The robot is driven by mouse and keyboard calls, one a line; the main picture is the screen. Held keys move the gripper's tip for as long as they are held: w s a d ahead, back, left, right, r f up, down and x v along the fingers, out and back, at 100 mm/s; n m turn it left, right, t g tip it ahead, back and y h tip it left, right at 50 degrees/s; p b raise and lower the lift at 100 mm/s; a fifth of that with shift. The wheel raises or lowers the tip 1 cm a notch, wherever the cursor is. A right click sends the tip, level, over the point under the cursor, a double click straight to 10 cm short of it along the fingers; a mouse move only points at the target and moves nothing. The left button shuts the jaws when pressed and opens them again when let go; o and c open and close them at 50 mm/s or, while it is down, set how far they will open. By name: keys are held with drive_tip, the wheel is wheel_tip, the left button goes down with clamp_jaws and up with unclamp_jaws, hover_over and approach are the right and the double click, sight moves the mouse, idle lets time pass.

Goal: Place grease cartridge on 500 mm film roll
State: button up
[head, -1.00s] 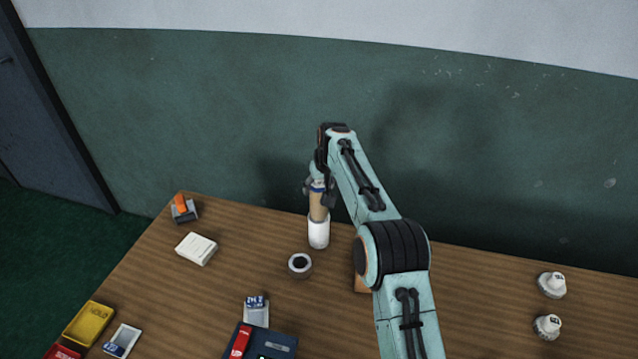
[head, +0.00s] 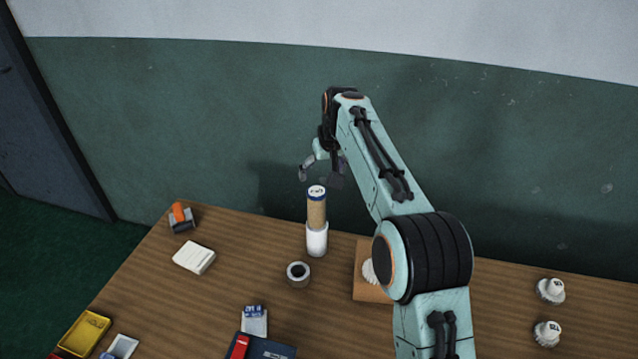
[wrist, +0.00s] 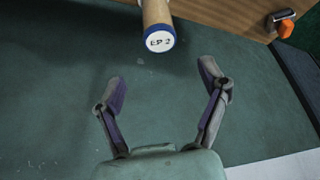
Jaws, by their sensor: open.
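The grease cartridge (head: 316,212) is a tan cylinder with a blue band and a white end cap. It stands upright on top of the white film roll (head: 316,240), which stands on the table. In the wrist view the cartridge (wrist: 157,14) shows its cap, marked "EP 2", at the top of the picture. My gripper (head: 320,177) is open and empty just above the cartridge, apart from it. In the wrist view my gripper (wrist: 160,72) has its fingers spread wide with nothing between them. The roll's size marking cannot be read.
A short grey-white ring roll (head: 298,274) stands in front of the film roll. A wooden board (head: 367,289) is partly hidden behind my arm. A white box (head: 193,257) and an orange-and-grey item (head: 181,217) are at left. White knobbed pieces (head: 550,290) stand at right.

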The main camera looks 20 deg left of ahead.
drive_tip(key=shift+v, duration=1.2)
drive_tip(key=s+d+r+m+g+h, duration=0.1)
drive_tip(key=s+d+r+m+h, duration=0.15)
drive_tip(key=s+d, duration=1.2)
drive_tip(key=s+d+f+m+g, duration=0.1)
drive_tip(key=s+d+f, duration=0.1)
drive_tip(key=s, duration=0.6)
drive_tip(key=s+d+f+m+g, duration=0.1)
drive_tip(key=s+d+f, duration=0.1)
drive_tip(key=s, duration=0.6)
drive_tip(key=s+d+f+m+g, duration=0.1)
drive_tip(key=s+d+f, duration=0.2)
drive_tip(key=s, duration=0.5)
drive_tip(key=shift+y, duration=0.35)
